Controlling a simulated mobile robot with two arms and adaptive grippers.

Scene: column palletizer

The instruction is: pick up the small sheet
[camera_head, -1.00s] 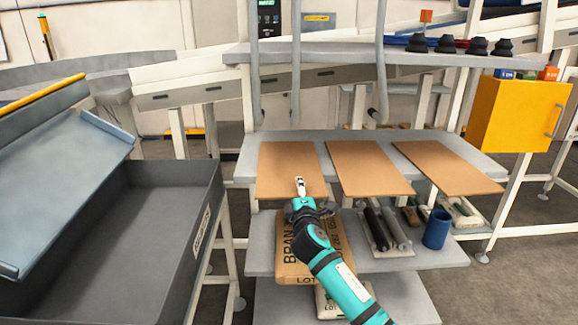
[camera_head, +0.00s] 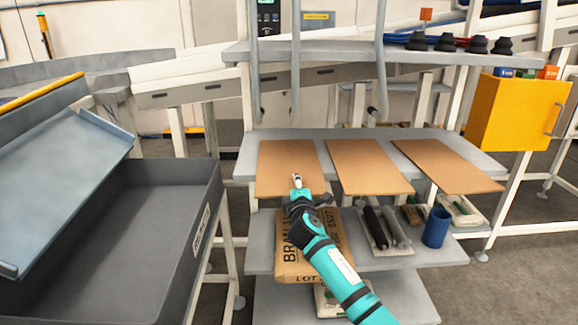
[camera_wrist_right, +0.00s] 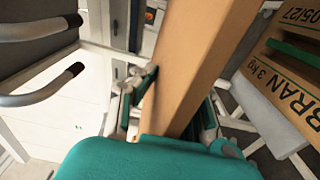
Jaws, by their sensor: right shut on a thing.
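Three flat brown sheets lie side by side on the grey middle shelf (camera_head: 245,160): a left sheet (camera_head: 287,158), a middle sheet (camera_head: 365,165) and a right sheet (camera_head: 448,165). My right gripper (camera_head: 297,181) is at the front edge of the left sheet and shut on it. In the right wrist view the brown sheet (camera_wrist_right: 190,70) passes between the fingers of my right gripper (camera_wrist_right: 170,105). The gripper body hides its near end there. I cannot tell whether the sheet is clear of the shelf. My left gripper is not in view.
Below, the lower shelf (camera_head: 258,255) holds a brown BRAN sack (camera_head: 292,262), dark rollers (camera_head: 378,228) and a blue cup (camera_head: 436,228). A dark grey bin (camera_head: 150,240) stands at left, a yellow cabinet (camera_head: 515,115) at right. An upper shelf (camera_head: 330,50) with hanging tubes overhangs the sheets.

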